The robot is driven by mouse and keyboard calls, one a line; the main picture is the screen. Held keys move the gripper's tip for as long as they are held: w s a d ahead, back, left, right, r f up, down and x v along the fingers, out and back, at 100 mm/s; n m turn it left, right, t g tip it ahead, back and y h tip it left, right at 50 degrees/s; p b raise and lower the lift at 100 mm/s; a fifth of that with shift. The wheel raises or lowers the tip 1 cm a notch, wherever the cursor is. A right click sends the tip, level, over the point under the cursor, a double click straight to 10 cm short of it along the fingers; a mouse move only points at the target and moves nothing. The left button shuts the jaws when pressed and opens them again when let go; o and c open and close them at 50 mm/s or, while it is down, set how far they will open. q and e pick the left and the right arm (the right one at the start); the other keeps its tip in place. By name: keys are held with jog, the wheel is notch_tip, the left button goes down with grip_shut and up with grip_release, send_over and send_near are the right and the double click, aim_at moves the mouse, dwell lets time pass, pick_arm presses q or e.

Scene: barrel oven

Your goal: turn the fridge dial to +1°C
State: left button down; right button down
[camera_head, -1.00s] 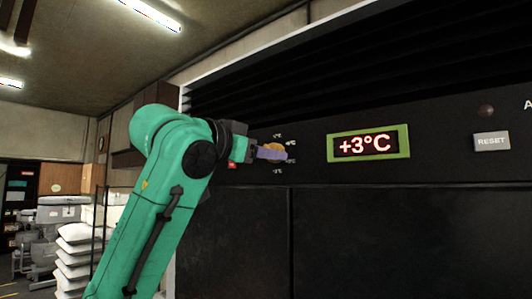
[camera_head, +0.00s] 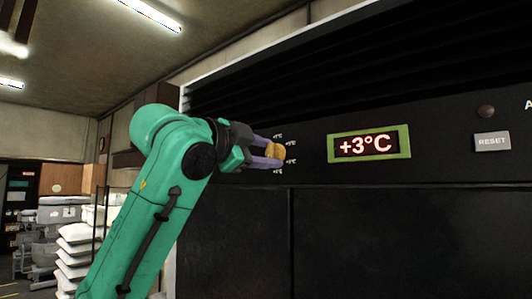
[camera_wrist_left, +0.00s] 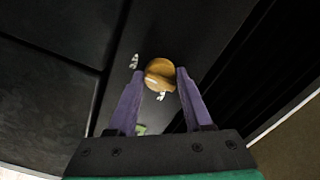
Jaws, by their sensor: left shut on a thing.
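The fridge dial is a round orange-yellow knob (camera_head: 279,151) on the black panel, with small temperature marks around it. My left gripper (camera_head: 272,150) is at the dial, with one purple finger above and one below. In the left wrist view the dial (camera_wrist_left: 158,72) sits between the two fingertips of my left gripper (camera_wrist_left: 161,76), which is shut on it. The display (camera_head: 366,145) in a green frame reads +3°C. The dial's exact setting is too small to tell. My right gripper is not in view.
A RESET button (camera_head: 492,141) and a dark round knob (camera_head: 486,111) are to the right of the display. Black louvres (camera_head: 350,85) run above the panel. White sacks (camera_head: 76,250) are stacked at the left behind my arm.

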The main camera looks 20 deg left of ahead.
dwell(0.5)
pick_arm(q)
jog(key=shift+c, duration=1.5)
grip_release()
jog(key=shift+w, duration=0.15)
jog(key=b+v, duration=0.6)
jog(key=v, duration=0.8)
jog(key=shift+s, duration=0.3)
jog(key=shift+f, duration=0.1)
